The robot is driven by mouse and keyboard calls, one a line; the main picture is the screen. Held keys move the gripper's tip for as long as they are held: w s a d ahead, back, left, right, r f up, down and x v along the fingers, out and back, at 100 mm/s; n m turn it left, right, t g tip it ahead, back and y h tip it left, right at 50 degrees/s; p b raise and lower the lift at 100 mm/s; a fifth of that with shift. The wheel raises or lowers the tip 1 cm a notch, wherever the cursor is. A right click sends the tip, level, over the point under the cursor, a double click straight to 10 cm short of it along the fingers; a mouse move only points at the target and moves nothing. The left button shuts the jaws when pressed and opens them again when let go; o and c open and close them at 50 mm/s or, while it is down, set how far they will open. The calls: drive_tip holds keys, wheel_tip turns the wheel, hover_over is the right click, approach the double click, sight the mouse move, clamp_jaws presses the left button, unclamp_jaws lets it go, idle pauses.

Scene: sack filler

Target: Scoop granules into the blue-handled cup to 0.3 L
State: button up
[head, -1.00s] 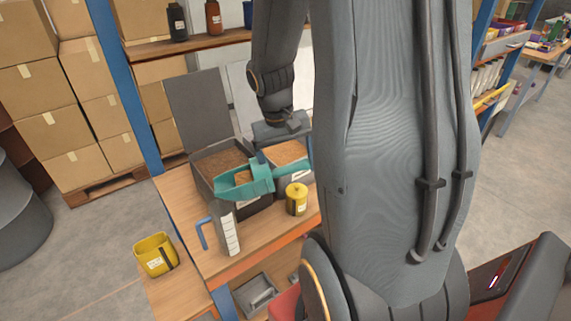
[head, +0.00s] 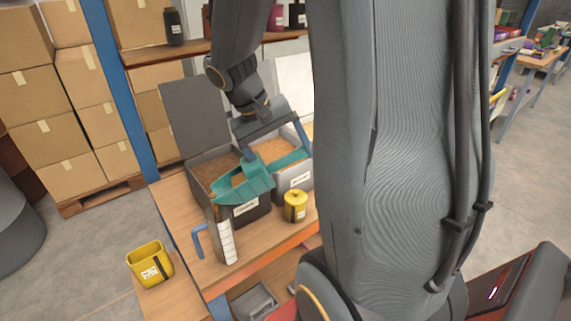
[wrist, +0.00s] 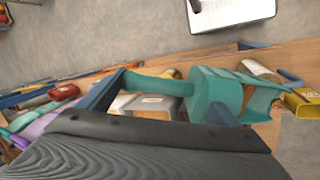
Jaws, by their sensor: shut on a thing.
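My gripper (head: 274,142) is shut on the handle of a teal scoop (head: 258,184), which also shows in the wrist view (wrist: 212,92). The scoop is tilted, with its lip low over the mouth of the tall measuring cup. Some brown granules (head: 238,180) show in the scoop. The blue-handled cup (head: 228,246) stands upright on the bench, with a white scale on its side and its blue handle on the left. Its mouth is partly hidden by the scoop, and its fill level cannot be read. Behind are a dark bin (head: 250,214) of brown granules and a second bin (head: 300,181) of lighter granules.
A yellow lidded jar (head: 295,206) stands right of the cup, close to the bins. An open yellow container (head: 150,264) sits at the bench's left end. A dark raised panel (head: 205,115) stands behind the bins. A shelf (head: 165,55) with bottles runs above.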

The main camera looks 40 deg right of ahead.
drive_tip(key=shift+w+a+r+h, duration=0.15)
drive_tip(key=shift+a+r+h, duration=0.1)
drive_tip(key=shift+r+h, duration=0.45)
drive_tip(key=shift+w+a+r+g+h, duration=0.25)
drive_tip(key=shift+a+r+h, duration=0.25)
drive_tip(key=shift+r, duration=0.15)
drive_tip(key=shift+w+a+r+g+h, duration=0.2)
drive_tip(key=shift+a+r+g+h, duration=0.1)
drive_tip(key=shift+a+r+h, duration=0.25)
drive_tip(key=shift+w+a+r+g+h, duration=0.25)
drive_tip(key=shift+a+r+h, duration=0.25)
drive_tip(key=shift+r, duration=0.2)
drive_tip(key=shift+s, duration=0.1)
drive_tip(key=shift+d+r+y+p, duration=0.1)
drive_tip(key=shift+r+y+p, duration=0.6)
drive_tip(key=shift+p, duration=0.25)
drive_tip(key=r+t+y+p, duration=0.1)
drive_tip(key=y+p, duration=0.1)
drive_tip(key=p, duration=0.1)
drive_tip(key=y+p, duration=0.1)
drive_tip(key=t+y+p, duration=0.1)
drive_tip(key=p, duration=0.1)
drive_tip(key=shift+r, duration=0.4)
drive_tip(key=shift+f, duration=0.1)
